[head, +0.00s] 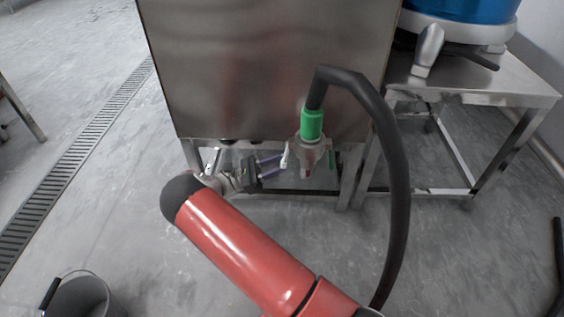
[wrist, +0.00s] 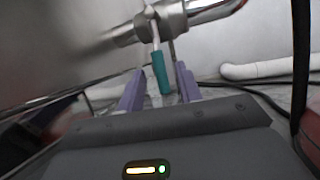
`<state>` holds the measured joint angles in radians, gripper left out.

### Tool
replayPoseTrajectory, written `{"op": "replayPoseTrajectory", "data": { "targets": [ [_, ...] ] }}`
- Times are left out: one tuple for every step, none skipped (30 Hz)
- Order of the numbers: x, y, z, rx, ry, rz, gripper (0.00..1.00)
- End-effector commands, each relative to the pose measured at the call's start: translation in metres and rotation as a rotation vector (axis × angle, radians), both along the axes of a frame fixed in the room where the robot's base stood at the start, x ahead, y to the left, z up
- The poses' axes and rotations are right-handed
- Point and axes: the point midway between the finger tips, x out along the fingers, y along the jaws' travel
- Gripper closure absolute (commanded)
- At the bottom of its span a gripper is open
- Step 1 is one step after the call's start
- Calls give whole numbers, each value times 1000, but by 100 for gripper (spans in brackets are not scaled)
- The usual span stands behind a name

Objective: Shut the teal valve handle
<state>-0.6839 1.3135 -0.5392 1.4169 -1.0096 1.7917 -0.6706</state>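The teal valve handle (wrist: 160,72) shows in the wrist view, hanging down and slightly tilted on a pale stem from the metal valve (wrist: 158,22) on a pipe. My gripper (wrist: 161,80) is open, with one purple finger on each side of the handle. I cannot tell whether either finger touches it. In the head view, my gripper (head: 270,165) reaches in from the left below the steel tank, beside the valve area under a green hose connector (head: 312,124).
The steel tank (head: 265,65) stands directly above my gripper on metal legs. A black hose (head: 398,170) loops down on the right. A steel table (head: 480,88) with a blue-topped machine stands at the right. A bucket (head: 82,296) is at lower left. The left floor is mostly clear.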

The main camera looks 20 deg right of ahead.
Motion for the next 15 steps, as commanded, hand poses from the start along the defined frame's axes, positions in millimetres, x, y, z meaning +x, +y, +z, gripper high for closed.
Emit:
{"op": "replayPoseTrajectory", "data": {
  "targets": [
    [1, 9, -5, -1, 0, 3, 65],
    [2, 15, -7, 0, -2, 4, 65],
    [3, 21, -10, 0, -2, 4, 65],
    [3, 26, -11, 0, -1, 4, 65],
    [4, 30, -14, 0, 0, 3, 65],
    [5, 35, -16, 0, -1, 4, 65],
    [5, 38, -17, 0, -1, 3, 65],
    [5, 41, -18, -1, -1, 3, 65],
    [6, 45, -20, 0, -1, 4, 65],
    [6, 46, -20, 0, 0, 3, 65],
    [6, 48, -21, -1, 0, 2, 65],
    [6, 49, -21, -1, 1, 2, 65],
    [6, 50, -21, -1, 1, 1, 65],
    [6, 50, -22, -1, 1, 1, 65],
    [6, 51, -21, -1, 1, 1, 65]
  ]
}}
